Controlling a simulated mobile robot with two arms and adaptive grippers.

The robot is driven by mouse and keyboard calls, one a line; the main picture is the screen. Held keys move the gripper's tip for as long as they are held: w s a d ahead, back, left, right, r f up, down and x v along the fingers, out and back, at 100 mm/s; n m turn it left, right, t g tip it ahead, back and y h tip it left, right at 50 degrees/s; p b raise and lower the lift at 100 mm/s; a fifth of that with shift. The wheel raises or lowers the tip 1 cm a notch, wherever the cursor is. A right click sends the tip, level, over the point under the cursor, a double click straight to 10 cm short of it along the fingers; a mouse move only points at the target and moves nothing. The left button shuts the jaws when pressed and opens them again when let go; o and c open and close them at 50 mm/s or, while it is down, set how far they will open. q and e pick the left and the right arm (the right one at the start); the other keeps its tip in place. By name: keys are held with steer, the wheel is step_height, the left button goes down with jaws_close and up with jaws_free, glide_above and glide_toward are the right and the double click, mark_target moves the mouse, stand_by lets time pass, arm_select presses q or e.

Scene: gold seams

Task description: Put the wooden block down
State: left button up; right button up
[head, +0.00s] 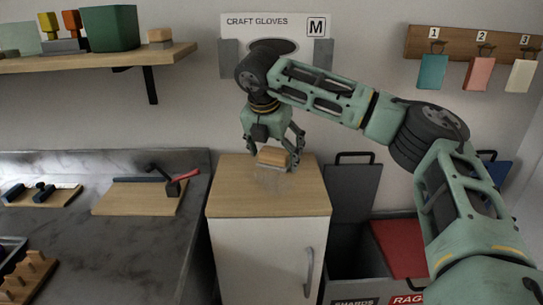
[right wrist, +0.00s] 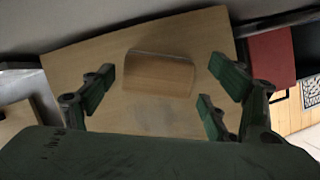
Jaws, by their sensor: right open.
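The wooden block (head: 273,157) is at the wooden top of the white cabinet (head: 230,204), below my right gripper (head: 279,150). It has a pale wood upper part and a greyish lower edge in the head view. In the right wrist view the block (right wrist: 158,75) lies over the wooden top (right wrist: 60,65), between the spread fingers but with gaps on both sides. My right gripper is open, and its fingers do not touch the block there. Whether the block rests fully flat is hard to tell. My left gripper is not in view.
A grey counter (head: 150,235) with a tool board (head: 128,198) stands left of the cabinet. Open bins with a red lid (head: 398,247) stand to the right. The front of the cabinet top is clear apart from a faint grey patch.

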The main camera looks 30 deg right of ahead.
steer(key=shift+r, duration=0.2)
steer(key=shift+s+a+r, duration=0.2)
steer(key=shift+s+a, duration=0.15)
steer(key=shift+a, duration=0.15)
steer(key=shift+s+a+r, duration=0.2)
steer(key=shift+s+a, duration=0.1)
steer(key=shift+a, duration=0.2)
steer(key=s+a, duration=0.3)
steer(key=a, duration=0.2)
steer(key=s+a, duration=0.2)
steer(key=shift+s+a, duration=0.25)
steer(key=shift+s, duration=0.1)
steer(key=shift+s+a, duration=0.25)
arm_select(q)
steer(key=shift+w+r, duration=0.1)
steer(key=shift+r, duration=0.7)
